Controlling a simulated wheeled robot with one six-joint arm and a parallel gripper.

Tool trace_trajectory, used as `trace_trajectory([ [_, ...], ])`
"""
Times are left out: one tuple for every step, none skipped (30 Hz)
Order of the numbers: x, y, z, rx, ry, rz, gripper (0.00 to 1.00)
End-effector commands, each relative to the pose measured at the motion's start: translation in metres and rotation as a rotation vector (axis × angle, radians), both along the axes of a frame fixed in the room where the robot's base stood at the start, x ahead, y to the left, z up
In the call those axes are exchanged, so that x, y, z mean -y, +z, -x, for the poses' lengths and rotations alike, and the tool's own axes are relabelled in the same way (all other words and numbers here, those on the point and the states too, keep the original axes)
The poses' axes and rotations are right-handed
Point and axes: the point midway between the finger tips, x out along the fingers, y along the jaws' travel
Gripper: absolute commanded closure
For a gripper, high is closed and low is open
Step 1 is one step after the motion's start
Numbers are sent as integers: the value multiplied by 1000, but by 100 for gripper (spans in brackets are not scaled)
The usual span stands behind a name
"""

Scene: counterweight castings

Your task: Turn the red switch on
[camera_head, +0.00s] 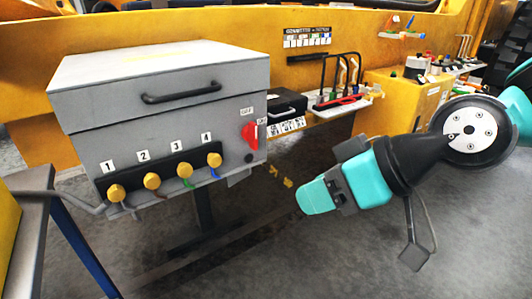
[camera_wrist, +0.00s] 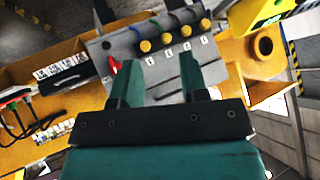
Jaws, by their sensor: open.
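The red switch (camera_head: 250,136) is on the right end of the grey box's front face, below a small label that seems to read OFF; another small label is at its upper right. It seems to stand roughly upright, but its exact setting is too small to tell.
The grey box (camera_head: 160,85) has a black lid handle (camera_head: 181,93) and a row of numbered yellow knobs (camera_head: 152,181) with cables, left of the switch. A black case (camera_head: 288,104) and a rack (camera_head: 342,98) stand on a shelf to the right. Floor is clear below my gripper.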

Motion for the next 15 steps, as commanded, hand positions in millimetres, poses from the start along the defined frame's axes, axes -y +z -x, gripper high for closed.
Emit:
trace_trajectory([
  [-9,-29,-18,82,-16,-66,60],
  [-14,-34,-29,140,-31,-104,60],
  [-18,-39,-43,217,-56,-152,60],
  [-20,-43,-53,272,-78,-185,60],
  [-21,-46,-62,325,-103,-212,60],
  [-21,-50,-74,392,-138,-243,60],
  [-20,-53,-82,438,-166,-261,60],
  [-18,-55,-89,481,-195,-278,60],
  [-15,-58,-97,532,-231,-293,60],
  [-13,-60,-102,565,-258,-304,60],
  [-10,-61,-107,595,-283,-310,60],
  [-7,-62,-112,630,-311,-317,60],
  [-5,-63,-115,651,-330,-320,60],
  [-3,-64,-118,668,-347,-322,60],
  [0,-64,-120,687,-363,-324,60],
])
